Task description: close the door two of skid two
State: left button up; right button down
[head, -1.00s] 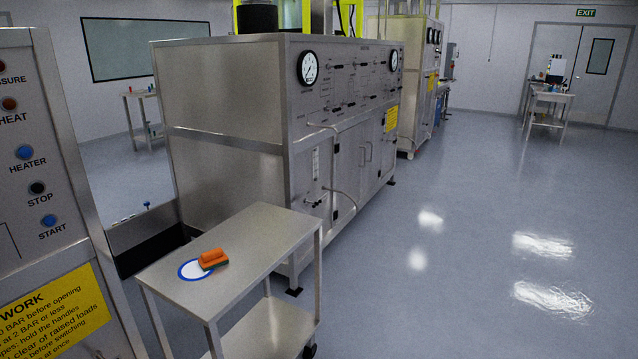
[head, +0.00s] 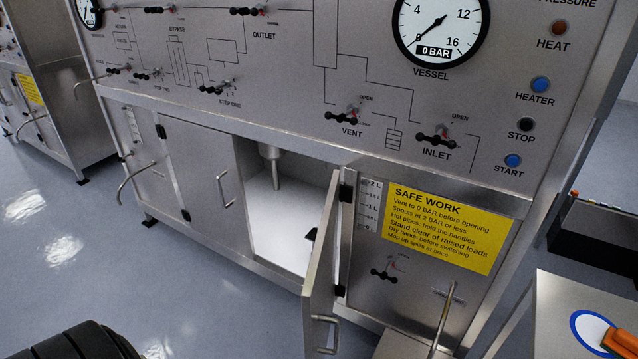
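A steel skid with a control panel (head: 280,60) fills the view at close range. Below the panel, a cabinet door (head: 322,265) stands open, swung outward on hinges at its right edge, with a bar handle (head: 327,335) low on its face. The open compartment (head: 285,235) shows a white inside and a pipe stub (head: 274,165) hanging from above. The door to its left (head: 205,175) is shut, with a curved handle (head: 225,188). No number on the doors or skid is readable. Neither gripper is in view.
A yellow safety sign (head: 448,228) is right of the open door. A bent pipe handle (head: 442,318) stands out below it. A side table (head: 575,290) with an orange item (head: 620,342) is at lower right. Another skid (head: 60,90) stands far left.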

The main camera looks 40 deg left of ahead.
aim_at(317, 295)
jog(key=i+l+u, duration=0.15)
jog(key=u, duration=0.25)
jog(key=i+l+u, duration=0.15)
jog(key=u, duration=0.3)
jog(key=i+l+u, duration=0.1)
jog(key=l+u, duration=0.3)
jog(key=i+l+u, duration=0.1)
jog(key=u, duration=0.35)
jog(key=l, duration=0.1)
